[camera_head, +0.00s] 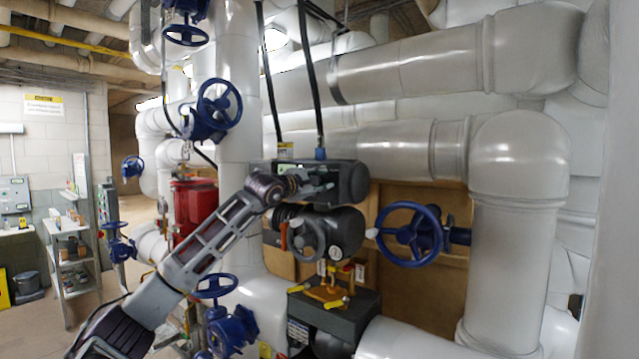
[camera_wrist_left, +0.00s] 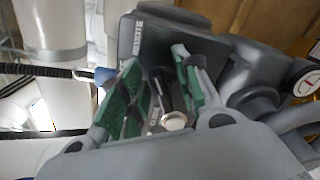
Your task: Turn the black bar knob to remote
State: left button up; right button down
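The dark grey actuator housing (camera_head: 352,184) stands in the middle of the head view, with white lettering on its edge in the left wrist view (camera_wrist_left: 128,38). My left gripper (camera_head: 322,180) is at its front face. In the left wrist view my left gripper (camera_wrist_left: 157,68) has its two green-padded fingers apart, either side of a dark part that looks like the black bar knob (camera_wrist_left: 172,92). A round silver piece (camera_wrist_left: 174,121) shows just below that part. I cannot tell whether the fingers touch the knob or which way it points. My right gripper is not in view.
A round dark handwheel (camera_head: 307,239) sits below my left gripper. A blue handwheel (camera_head: 410,234) is to the right and another blue one (camera_head: 219,104) is up to the left. Black cables (camera_head: 312,80) drop to the housing. Large white pipes (camera_head: 518,200) close off the right.

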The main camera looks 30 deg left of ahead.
pick_arm(q)
jog(key=s+a, duration=0.1)
jog(key=s, duration=1.1)
dwell(1.0)
dwell(0.5)
